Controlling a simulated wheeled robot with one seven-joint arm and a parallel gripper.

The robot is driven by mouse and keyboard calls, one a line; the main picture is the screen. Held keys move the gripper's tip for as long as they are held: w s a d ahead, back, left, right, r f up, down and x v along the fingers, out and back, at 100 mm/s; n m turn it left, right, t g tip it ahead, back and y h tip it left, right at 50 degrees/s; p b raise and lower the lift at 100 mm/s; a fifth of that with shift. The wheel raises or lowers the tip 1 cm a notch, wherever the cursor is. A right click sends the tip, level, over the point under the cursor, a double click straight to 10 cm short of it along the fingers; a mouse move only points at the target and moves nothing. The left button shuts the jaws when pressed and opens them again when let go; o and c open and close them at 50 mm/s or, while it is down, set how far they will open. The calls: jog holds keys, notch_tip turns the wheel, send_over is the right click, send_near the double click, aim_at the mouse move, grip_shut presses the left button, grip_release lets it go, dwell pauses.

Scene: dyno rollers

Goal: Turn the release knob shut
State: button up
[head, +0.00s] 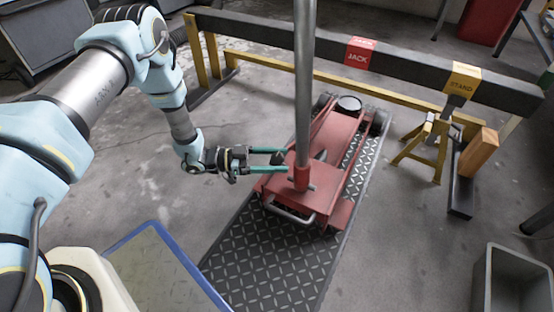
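The red floor jack (334,140) stands on a dark diamond-plate mat (262,262), with a tall grey handle (305,75) rising from its red socket (302,178). My gripper (284,159) reaches in from the left, low beside the handle base and over the jack's near left part. Its two teal fingers point right and are apart, one farther back than the other. A small dark part shows between the fingertips; I cannot tell whether it is the release knob or whether the fingers touch it. No knob can be made out clearly elsewhere.
A dark beam with a red JACK label (361,52) and a yellow STAND label (463,80) runs behind the jack. A yellow jack stand (428,145) and a wooden block (479,152) are at right. A grey bin (515,280) and blue-edged mat (165,275) lie nearer.

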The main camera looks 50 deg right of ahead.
jog(key=c, duration=1)
jog(key=shift+o, duration=0.2)
jog(key=shift+m+g+y, duration=0.3)
jog(key=shift+m, duration=0.3)
jog(key=m+g+y, duration=0.1)
jog(key=m+y, duration=0.3)
jog(key=m, duration=0.1)
jog(key=shift+g, duration=0.4)
jog(key=shift+m+y, duration=2.3)
jog(key=shift+m, duration=0.1)
jog(key=shift+w, duration=0.1)
jog(key=o, duration=1.3)
jog(key=shift+o, duration=0.2)
